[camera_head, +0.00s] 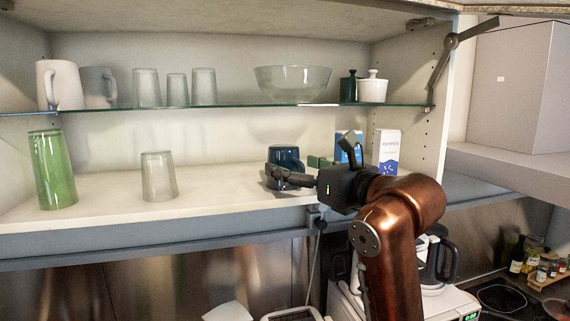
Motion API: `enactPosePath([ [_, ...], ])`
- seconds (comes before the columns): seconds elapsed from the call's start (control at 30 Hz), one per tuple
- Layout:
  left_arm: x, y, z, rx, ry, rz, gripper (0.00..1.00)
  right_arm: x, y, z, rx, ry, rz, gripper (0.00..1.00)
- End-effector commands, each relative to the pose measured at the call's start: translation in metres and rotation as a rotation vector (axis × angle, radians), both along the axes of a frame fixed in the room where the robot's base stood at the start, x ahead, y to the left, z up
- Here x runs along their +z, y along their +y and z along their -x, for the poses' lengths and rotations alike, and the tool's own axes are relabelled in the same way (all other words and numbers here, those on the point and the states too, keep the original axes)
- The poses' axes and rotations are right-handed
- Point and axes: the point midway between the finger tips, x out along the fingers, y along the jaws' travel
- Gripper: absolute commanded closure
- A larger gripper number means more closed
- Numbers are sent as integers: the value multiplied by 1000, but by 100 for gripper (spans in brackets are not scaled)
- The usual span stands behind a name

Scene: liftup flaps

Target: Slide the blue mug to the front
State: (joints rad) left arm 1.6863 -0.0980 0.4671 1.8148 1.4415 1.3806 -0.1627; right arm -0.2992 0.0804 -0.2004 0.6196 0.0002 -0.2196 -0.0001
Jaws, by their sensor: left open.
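The dark blue mug (285,154) stands on the lower shelf board of the cabinet, near the front edge. My left gripper (274,176) reaches in from the right, with its fingers pointing left across the mug's lower part. The gripper is open, and its fingers hide part of the mug. I cannot tell whether they touch it. My right gripper is not in view.
A green glass (53,170) and a clear glass (158,177) stand left on the lower shelf board (105,190). White and blue cartons (386,150) stand right behind my gripper. A glass shelf (220,106) with mugs, glasses and a bowl (292,82) lies above.

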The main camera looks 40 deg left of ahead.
Motion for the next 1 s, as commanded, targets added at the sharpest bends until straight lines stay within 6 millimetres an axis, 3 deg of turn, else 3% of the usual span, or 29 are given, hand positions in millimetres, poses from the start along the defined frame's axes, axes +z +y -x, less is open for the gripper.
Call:
enactPosePath([
  [0.2,1,-46,11,-4,-1,-2,28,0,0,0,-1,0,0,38],
  [0.4,0,-70,17,-2,0,-1,28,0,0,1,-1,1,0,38],
  [1.0,0,-76,19,1,-1,0,28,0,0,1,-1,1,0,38],
])
